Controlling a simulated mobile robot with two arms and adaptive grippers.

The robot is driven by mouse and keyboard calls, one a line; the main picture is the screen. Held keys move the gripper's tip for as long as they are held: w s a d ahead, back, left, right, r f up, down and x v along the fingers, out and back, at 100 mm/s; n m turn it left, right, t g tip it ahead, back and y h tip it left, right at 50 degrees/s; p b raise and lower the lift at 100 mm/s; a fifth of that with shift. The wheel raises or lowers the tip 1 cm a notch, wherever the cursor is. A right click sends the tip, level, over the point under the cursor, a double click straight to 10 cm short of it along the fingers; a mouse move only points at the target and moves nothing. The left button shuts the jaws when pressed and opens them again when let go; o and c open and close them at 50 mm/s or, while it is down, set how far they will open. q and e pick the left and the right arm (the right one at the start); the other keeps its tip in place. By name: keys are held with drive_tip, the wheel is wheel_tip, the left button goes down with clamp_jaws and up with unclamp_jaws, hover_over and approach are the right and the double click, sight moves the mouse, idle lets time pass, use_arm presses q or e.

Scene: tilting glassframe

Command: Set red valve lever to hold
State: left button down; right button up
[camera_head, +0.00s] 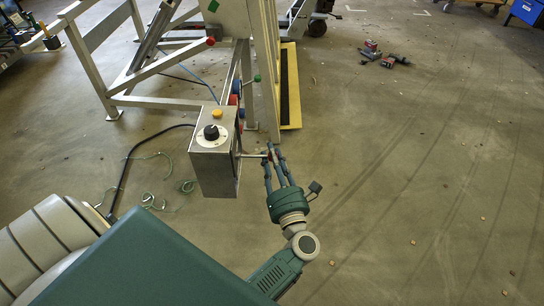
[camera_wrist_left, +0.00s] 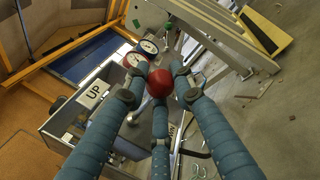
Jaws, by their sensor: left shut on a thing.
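My left gripper (camera_head: 270,162) is at the right side of a grey metal control box (camera_head: 218,178), its fingers closed around the end of a short lever (camera_head: 250,156) that sticks out of the box. In the left wrist view, the lever's round red knob (camera_wrist_left: 161,83) sits between the three blue fingertips (camera_wrist_left: 158,75). An "UP" label (camera_wrist_left: 93,94) shows on the left, and another label, partly hidden behind the fingers, is on the right. I cannot read a hold mark. My right gripper is not in view.
The box top has a black dial (camera_head: 211,132) and a yellow button (camera_head: 217,113). A lever with a green knob (camera_head: 257,78) and the grey frame (camera_head: 150,101) stand behind. A black cable (camera_head: 126,165) lies left. The floor on the right is mostly clear.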

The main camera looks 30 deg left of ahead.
use_arm(q)
drive_tip(key=shift+f+m, duration=0.1)
drive_tip(key=shift+m, duration=0.2)
drive_tip(key=c, duration=1.4)
unclamp_jaws()
drive_tip(key=shift+c, duration=0.2)
